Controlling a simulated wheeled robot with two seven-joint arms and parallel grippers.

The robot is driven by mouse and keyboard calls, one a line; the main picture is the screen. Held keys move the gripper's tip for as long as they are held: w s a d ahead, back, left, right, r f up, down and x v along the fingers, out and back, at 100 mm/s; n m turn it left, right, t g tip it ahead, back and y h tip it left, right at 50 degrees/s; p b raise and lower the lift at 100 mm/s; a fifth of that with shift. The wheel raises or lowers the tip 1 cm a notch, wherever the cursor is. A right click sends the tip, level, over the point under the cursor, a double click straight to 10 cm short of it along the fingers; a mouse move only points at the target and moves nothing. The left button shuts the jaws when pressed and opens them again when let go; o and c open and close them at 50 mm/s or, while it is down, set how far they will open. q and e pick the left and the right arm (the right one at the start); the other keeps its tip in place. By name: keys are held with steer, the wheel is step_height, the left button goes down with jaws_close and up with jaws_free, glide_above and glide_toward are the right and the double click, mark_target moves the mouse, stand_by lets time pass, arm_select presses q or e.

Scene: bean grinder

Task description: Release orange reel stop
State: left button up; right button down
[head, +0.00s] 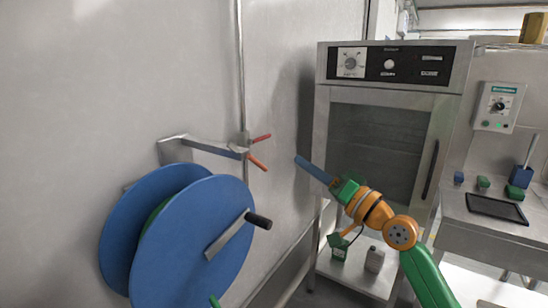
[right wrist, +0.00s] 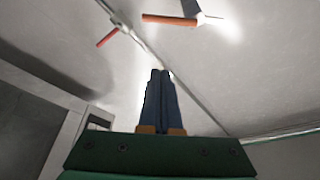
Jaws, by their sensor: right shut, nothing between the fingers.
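The orange reel stop (head: 257,162) is a short handle at the end of a grey metal bracket (head: 203,147) on the wall, above the blue reel (head: 195,240). It also shows in the right wrist view (right wrist: 170,19), at the top. A red handle (head: 261,139) sits just above it on the same bracket and appears in the right wrist view (right wrist: 107,37). My right gripper (head: 298,159) is shut and empty, its blue fingers pointing toward the wall. It is apart from both handles, to their right in the head view. My left gripper is not visible.
The reel has a crank with a black knob (head: 258,220) facing out. A steel oven (head: 385,130) stands behind my right arm, with small containers on its lower shelf. A counter (head: 470,205) with a black tray is at the right. Open space separates gripper and bracket.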

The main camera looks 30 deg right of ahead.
mark_target(262, 165)
steer(key=w+a+f+p, duration=0.1)
steer(key=w+a+p, duration=0.3)
steer(key=w, duration=0.2)
steer(key=shift+w, duration=0.3)
steer(key=shift+f, duration=0.1)
steer(key=shift+a+f+m+p, duration=0.45)
steer(key=shift+f+m+p, duration=0.15)
steer(key=shift+p, duration=0.05)
steer(key=shift+s+r, duration=0.1)
